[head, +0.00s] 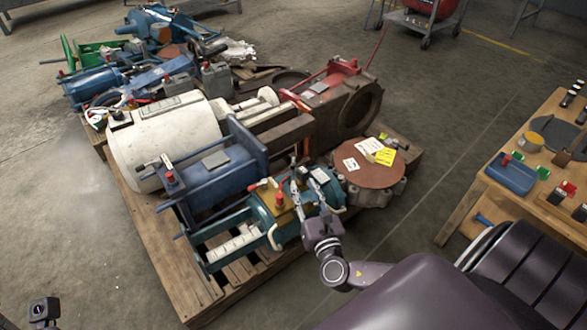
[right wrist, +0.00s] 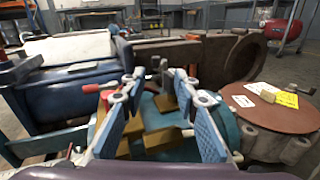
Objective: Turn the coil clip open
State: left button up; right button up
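A teal cylindrical unit (head: 262,222) with a yellow block (head: 268,195) on top lies near the front of the pallet. A small red-capped part (head: 279,200) stands on it. I cannot tell for certain which small part is the coil clip. My right gripper (head: 298,188) is over the right half of this unit. In the right wrist view its blue-padded fingers (right wrist: 156,84) are apart, with the brass-yellow block (right wrist: 163,138) visible between and below them. A red lever (right wrist: 92,88) shows beside the left finger. I see nothing held.
A blue machine (head: 216,172) and a white cylinder (head: 168,140) crowd the pallet (head: 165,265) behind the teal unit. A round rusty flange (head: 370,172) with paper tags is on the right. A wooden workbench (head: 465,200) stands further right, with clear floor between.

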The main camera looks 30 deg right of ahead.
aim_at(293, 168)
jog(key=shift+w+n+y, duration=0.3)
jog(key=shift+n, duration=0.4)
jog(key=shift+w, duration=0.35)
jog(key=b+x, duration=0.2)
jog(key=x, duration=0.4)
jog(key=shift+w+d, duration=0.1)
jog(key=shift+w, duration=0.35)
jog(key=shift+r, duration=0.1)
jog(key=shift+c, duration=0.3)
grip_shut()
